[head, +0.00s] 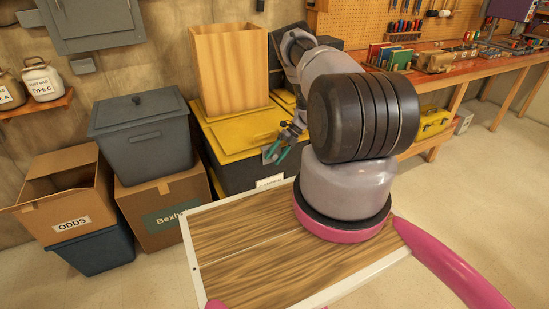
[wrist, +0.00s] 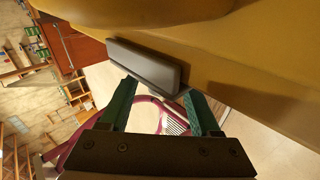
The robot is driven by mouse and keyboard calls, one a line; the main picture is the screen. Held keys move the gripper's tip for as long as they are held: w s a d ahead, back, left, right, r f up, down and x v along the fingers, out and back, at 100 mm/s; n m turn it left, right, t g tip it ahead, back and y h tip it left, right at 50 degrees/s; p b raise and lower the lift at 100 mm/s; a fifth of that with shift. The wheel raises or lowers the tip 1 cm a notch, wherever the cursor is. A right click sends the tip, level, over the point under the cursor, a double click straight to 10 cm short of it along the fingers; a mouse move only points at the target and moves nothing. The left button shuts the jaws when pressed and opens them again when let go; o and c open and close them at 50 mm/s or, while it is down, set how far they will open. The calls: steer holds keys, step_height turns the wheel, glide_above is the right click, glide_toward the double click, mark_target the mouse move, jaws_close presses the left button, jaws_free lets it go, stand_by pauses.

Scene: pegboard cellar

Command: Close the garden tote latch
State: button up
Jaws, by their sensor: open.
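The garden tote is a black bin (head: 235,178) with a yellow lid (head: 228,138); a white label on its front is partly cut off by the tabletop. Its grey latch (head: 267,156) is at the lid's front edge. In the wrist view the latch (wrist: 150,67) is a grey bar standing out from the yellow lid (wrist: 225,60). My gripper (head: 274,156) is open beside the latch, with teal fingers. In the wrist view the gripper (wrist: 160,86) has the latch just beyond its fingertips. I cannot tell whether they touch.
A tall wooden box (head: 230,70) stands on the lid's back part. A grey lidded bin (head: 150,130) on a cardboard box (head: 165,215) is left of the tote. My arm hides part of the right side. A workbench (head: 440,75) runs along the right wall.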

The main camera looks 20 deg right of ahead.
steer(key=v, duration=1)
steer(key=shift+d+r, duration=0.2)
steer(key=shift+r, duration=0.05)
steer(key=shift+w+r, duration=0.1)
steer(key=shift+w, duration=0.05)
steer(key=w+a+r+n+t+h, duration=0.1)
steer(key=a+r+n, duration=0.25)
steer(key=r, duration=0.95)
steer(key=w+a+r+n+h, duration=0.1)
steer(key=w+a+r+n, duration=0.3)
steer(key=r, duration=0.9)
steer(key=s+a+r+n+t+h, duration=0.1)
steer(key=s+a+r+n, duration=0.3)
steer(key=r, duration=0.5)
steer(key=s+a+r+n+t+h, duration=0.1)
steer(key=s+a+r+n, duration=0.2)
steer(key=s+r+n, duration=0.35)
steer(key=s+a+r+n+t+h, duration=0.1)
steer(key=s+r+n, duration=0.3)
steer(key=s, duration=0.4)
steer(key=s+a+r+n+t+h, duration=0.1)
steer(key=s+a+r+n, duration=0.3)
steer(key=s, duration=0.4)
steer(key=s+a+r+n+t+h, duration=0.1)
steer(key=s+a+r+n+t, duration=0.2)
steer(key=s+r+n, duration=0.2)
steer(key=s+n, duration=0.1)
steer(key=s, duration=0.2)
steer(key=shift+s+a, duration=0.25)
steer(key=shift+s, duration=0.05)
